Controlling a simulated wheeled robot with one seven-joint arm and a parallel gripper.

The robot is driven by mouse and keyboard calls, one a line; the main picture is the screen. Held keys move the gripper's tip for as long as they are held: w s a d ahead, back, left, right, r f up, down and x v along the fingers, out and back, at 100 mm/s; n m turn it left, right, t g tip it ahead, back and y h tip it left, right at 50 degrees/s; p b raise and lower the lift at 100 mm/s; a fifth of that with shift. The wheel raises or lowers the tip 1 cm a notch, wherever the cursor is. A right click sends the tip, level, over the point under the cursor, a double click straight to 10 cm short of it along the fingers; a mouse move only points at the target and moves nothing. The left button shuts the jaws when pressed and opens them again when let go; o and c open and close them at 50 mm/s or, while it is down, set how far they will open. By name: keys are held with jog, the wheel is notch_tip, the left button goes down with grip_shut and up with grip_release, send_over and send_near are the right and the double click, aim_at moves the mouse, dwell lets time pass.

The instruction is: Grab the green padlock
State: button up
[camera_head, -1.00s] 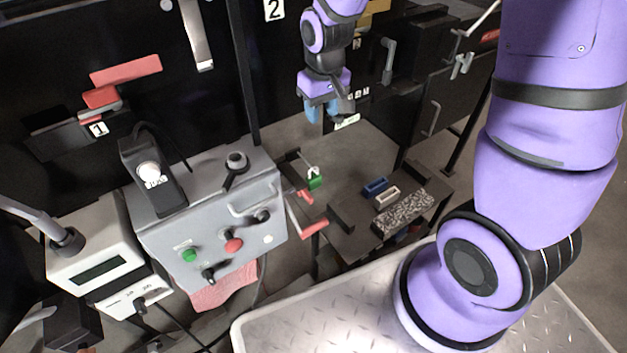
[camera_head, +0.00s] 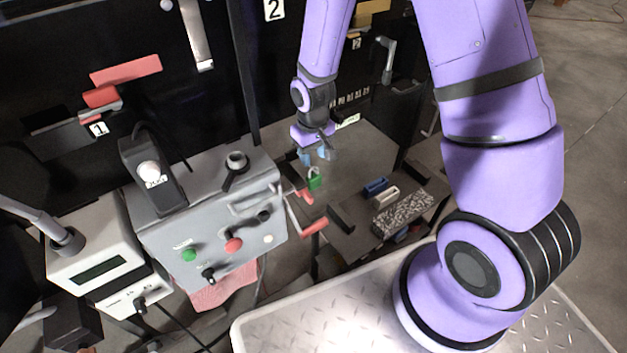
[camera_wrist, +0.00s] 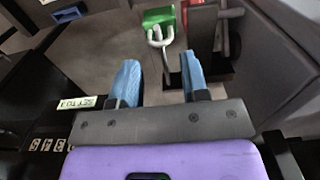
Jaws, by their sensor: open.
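The green padlock (camera_head: 314,181) with a pale metal shackle lies on the dark table behind the grey control box. In the wrist view the padlock (camera_wrist: 158,17) is at the top middle, its shackle pointing toward my gripper. My gripper (camera_head: 315,156) has blue fingertips and hangs just above and beyond the padlock in the head view. In the wrist view my gripper (camera_wrist: 158,80) is open and empty. The shackle's end lies near the gap between the fingers, and I cannot tell the exact height between them.
A grey control box (camera_head: 205,215) with red handles stands left of the padlock. A blue block (camera_head: 375,187), a beige block (camera_head: 385,198) and a speckled slab (camera_head: 403,214) lie to the right. In the wrist view a dark bracket (camera_wrist: 205,40) stands beside the padlock.

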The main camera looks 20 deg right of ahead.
aim_at(314, 168)
jog(key=shift+s+f, duration=0.1)
jog(key=shift+f, duration=2.55)
grip_shut()
